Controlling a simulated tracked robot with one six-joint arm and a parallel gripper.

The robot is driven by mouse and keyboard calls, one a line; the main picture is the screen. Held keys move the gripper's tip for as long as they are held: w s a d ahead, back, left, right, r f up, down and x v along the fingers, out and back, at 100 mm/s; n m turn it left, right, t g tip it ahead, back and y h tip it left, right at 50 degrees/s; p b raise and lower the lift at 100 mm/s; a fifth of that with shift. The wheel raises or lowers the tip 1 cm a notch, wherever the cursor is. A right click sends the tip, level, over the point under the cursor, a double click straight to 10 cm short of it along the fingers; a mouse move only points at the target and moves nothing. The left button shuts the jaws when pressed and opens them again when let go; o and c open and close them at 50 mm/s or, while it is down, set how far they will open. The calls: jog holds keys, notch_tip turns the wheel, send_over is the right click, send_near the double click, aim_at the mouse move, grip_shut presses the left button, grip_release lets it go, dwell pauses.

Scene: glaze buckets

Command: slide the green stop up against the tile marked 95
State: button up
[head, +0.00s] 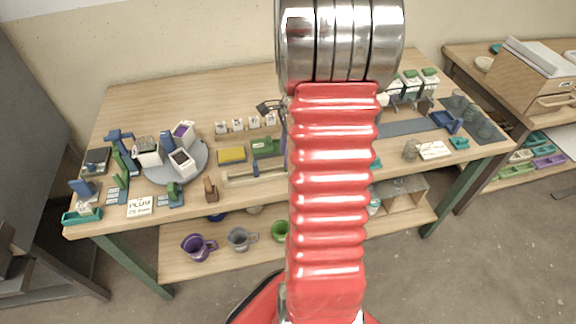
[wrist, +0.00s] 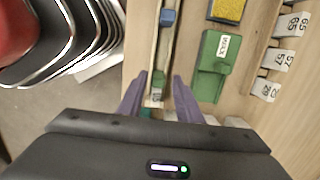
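A small green stop (wrist: 158,79) sits in the narrow wooden rail (wrist: 151,40) in the wrist view. My gripper (wrist: 158,80) is open, with one purple finger on each side of the stop and gaps beside it. Contact cannot be told. White number tiles stand at the right of the wrist view, including one reading 65 (wrist: 292,24) and one reading 57 (wrist: 278,60). The lowest tile (wrist: 265,90) is hard to read. I cannot make out a 95. In the head view my arm hides most of the gripper and the green stop.
A blue block (wrist: 167,17) sits farther along the rail. A larger labelled green block (wrist: 215,65) and a yellow sponge-like piece (wrist: 227,9) lie right of it. The head view shows a grey turntable (head: 160,172) with containers at left and mugs on the lower shelf (head: 170,262).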

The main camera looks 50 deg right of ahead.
jog(key=shift+r, duration=3.1)
jog(key=shift+s, duration=0.1)
jog(key=shift+n, duration=0.7)
jog(key=shift+s+a+f+n, duration=0.1)
jog(key=shift+s+f+n, duration=0.15)
jog(key=shift+n, duration=0.35)
jog(key=s+a+r+n+t, duration=0.1)
jog(key=s+a+r+n, duration=0.1)
jog(key=a+r+n, duration=0.2)
jog(key=s+a+r+n+t, duration=0.2)
jog(key=a+r+n, duration=0.3)
jog(key=a+n, duration=0.5)
jog(key=s+a+r+n+t+h, duration=0.1)
jog(key=s+a+r+n, duration=0.2)
jog(key=a+n, duration=0.5)
jog(key=a+r, duration=0.1)
jog(key=a, duration=0.8)
jog(key=shift+a+r+t, duration=0.3)
jog(key=shift+t, duration=0.1)
